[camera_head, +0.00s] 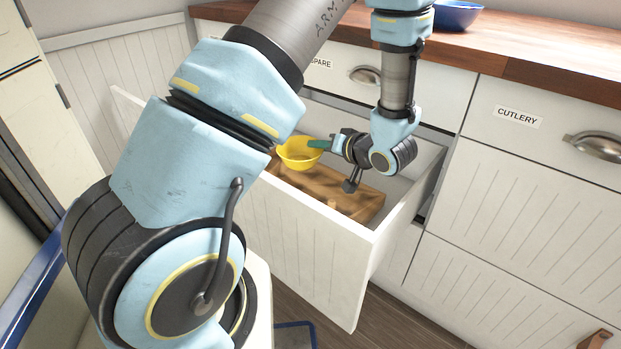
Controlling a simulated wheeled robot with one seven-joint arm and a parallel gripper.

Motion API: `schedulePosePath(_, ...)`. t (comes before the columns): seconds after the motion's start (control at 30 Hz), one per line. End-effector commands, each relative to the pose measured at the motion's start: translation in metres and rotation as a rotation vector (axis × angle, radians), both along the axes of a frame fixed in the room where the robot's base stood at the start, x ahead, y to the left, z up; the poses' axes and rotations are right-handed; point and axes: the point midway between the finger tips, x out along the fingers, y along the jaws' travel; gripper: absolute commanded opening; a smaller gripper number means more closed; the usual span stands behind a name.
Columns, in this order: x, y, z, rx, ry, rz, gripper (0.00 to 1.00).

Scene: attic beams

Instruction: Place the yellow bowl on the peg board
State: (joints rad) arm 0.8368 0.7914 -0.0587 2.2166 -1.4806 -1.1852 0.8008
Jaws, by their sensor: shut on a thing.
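The yellow bowl (298,155) is upright inside the open drawer, at the left end of the wooden peg board (370,208). My gripper (318,144) is shut on the bowl's right rim with its green fingertips, reaching in from the right. I cannot tell whether the bowl's underside touches the board or hangs just above it. The peg board lies in the drawer with light pegs standing on it. My upper arm hides the left part of the drawer and of the board.
The white drawer (300,235) is pulled out, with walls around the board. A wooden countertop (520,62) runs above, with a blue bowl (457,16) on it. A closed cabinet front labelled cutlery (518,117) is at right. Dark floor shows below.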

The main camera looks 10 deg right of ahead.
Motion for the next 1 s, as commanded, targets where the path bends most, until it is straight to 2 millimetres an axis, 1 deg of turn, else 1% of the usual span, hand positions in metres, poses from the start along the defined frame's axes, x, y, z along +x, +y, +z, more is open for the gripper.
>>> schedulePosePath(0.03, 0.000, 0.000, -0.013, 0.003, 0.002, 0.001, 0.00)
schedulePosePath(0.1, 0.000, 0.000, -0.023, 0.002, -0.001, 0.000, 0.00)
schedulePosePath(0.33, 0.000, 0.000, -0.040, 0.001, -0.001, 0.000, 0.00)
schedulePosePath(0.53, 0.001, 0.000, -0.068, 0.000, -0.001, -0.001, 0.00)
schedulePosePath(0.6, 0.001, 0.000, -0.071, 0.000, -0.002, -0.001, 0.00)
schedulePosePath(0.8, 0.001, 0.000, -0.070, -0.001, -0.003, 0.000, 0.00)
schedulePosePath(0.93, 0.001, 0.000, -0.073, 0.000, -0.002, -0.001, 0.00)
schedulePosePath(0.97, 0.000, 0.000, -0.073, -0.001, -0.001, 0.000, 0.16)
schedulePosePath(1.0, 0.000, 0.000, -0.073, -0.001, -0.002, 0.000, 0.21)
